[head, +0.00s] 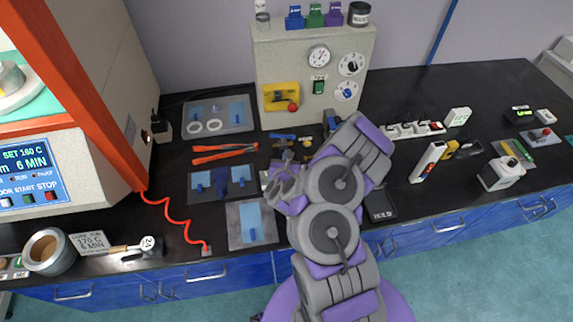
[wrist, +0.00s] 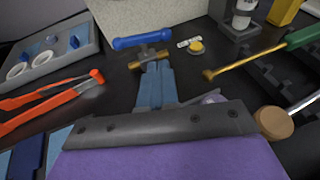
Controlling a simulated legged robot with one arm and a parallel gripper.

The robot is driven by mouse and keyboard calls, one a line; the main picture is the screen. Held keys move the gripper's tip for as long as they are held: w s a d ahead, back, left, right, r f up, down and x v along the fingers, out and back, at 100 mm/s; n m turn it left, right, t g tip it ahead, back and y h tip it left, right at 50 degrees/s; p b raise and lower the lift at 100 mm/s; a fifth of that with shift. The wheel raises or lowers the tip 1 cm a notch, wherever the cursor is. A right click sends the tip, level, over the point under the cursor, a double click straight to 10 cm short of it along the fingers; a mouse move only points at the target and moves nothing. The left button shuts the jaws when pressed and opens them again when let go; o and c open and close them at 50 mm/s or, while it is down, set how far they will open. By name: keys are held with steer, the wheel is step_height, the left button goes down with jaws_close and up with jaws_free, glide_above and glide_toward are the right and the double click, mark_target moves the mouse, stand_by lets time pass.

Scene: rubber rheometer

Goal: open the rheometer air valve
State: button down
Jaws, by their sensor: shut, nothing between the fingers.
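The air valve appears to be the small brass fitting with a blue lever. In the wrist view its blue lever (wrist: 142,40) lies crosswise, left to right, above the brass body (wrist: 148,57). In the head view the valve (head: 283,137) sits on the black bench in front of the beige panel box. My gripper (wrist: 156,66) is shut and empty, its blue-grey fingers together and pointing at the valve. The fingertips are at or just short of the brass body; I cannot tell if they touch. In the head view my gripper (head: 287,156) is partly hidden by my wrist.
Orange-handled tongs (head: 225,152) lie left of my gripper. A grey tray with white rings (head: 219,115) is behind them. The beige box (head: 312,60) carries gauges and stands behind the valve. A green-handled brass tool (wrist: 255,57) lies to the right in the wrist view.

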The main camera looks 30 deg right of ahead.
mark_target(290, 138)
steer(key=shift+b+x, duration=0.5)
steer(key=shift+x, duration=0.3)
steer(key=shift+w+d+f+b, duration=0.1)
steer(key=shift+w+d, duration=0.4)
steer(key=shift+w, duration=0.3)
steer(key=shift+w+d+f+b, duration=0.1)
steer(key=shift+w+d, duration=0.4)
steer(key=shift+w, duration=0.3)
steer(key=shift+w+d+b, duration=0.1)
steer(key=shift+w+d, duration=0.4)
steer(key=shift+w, duration=0.25)
